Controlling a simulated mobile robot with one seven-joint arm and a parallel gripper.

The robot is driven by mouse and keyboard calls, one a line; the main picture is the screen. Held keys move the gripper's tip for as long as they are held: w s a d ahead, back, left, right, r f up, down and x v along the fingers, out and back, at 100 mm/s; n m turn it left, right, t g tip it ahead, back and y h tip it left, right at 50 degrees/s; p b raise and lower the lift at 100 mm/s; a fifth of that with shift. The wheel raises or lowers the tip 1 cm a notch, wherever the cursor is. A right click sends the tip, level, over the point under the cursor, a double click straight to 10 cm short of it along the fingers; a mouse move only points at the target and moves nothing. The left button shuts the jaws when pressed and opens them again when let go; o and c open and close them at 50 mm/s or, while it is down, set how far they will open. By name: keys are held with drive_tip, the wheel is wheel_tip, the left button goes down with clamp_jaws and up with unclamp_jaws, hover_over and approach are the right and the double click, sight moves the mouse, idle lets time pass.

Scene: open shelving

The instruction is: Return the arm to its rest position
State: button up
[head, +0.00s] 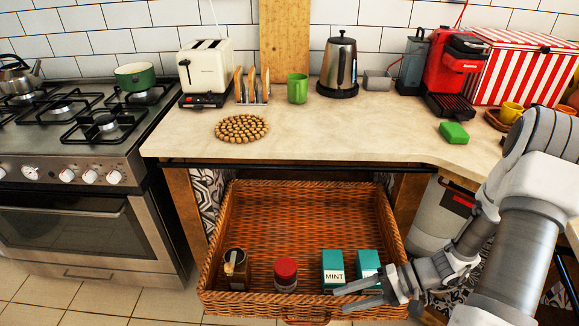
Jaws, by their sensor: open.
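My arm comes in from the right side of the head view. My gripper (362,296) is at the front right of a pulled-out wicker drawer (290,215), with its two fingers apart and pointing left. The fingers overlap the lower part of a teal-and-white box (369,262) in the picture; I cannot tell whether they touch it. Nothing shows held between the fingers. A second teal box marked MINT (333,266) stands just left of it.
A red-lidded jar (286,272) and a dark jar (236,266) also stand in the drawer's front. The counter (350,125) above holds a toaster (206,68), kettle (340,65), green mug (297,88) and red coffee machine (452,70). A stove (85,150) stands left.

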drive_tip(key=s+r+n+t+h+p, duration=0.1)
drive_tip(key=r+h+p, duration=0.3)
drive_tip(key=r, duration=1.1)
drive_tip(key=s+r+n+t+h+p, duration=0.2)
drive_tip(key=r+p, duration=0.5)
drive_tip(key=r, duration=0.9)
drive_tip(key=s+r+n+t+h+p, duration=0.2)
drive_tip(key=s+r+h+p, duration=0.2)
drive_tip(key=r, duration=1.2)
drive_tip(key=shift+s+d+r+t+h+p, duration=0.15)
drive_tip(key=shift+s+r+t+h+p, duration=0.2)
drive_tip(key=shift+h+p, duration=0.65)
drive_tip(key=shift+w+f, duration=0.1)
drive_tip(key=shift+f, duration=0.1)
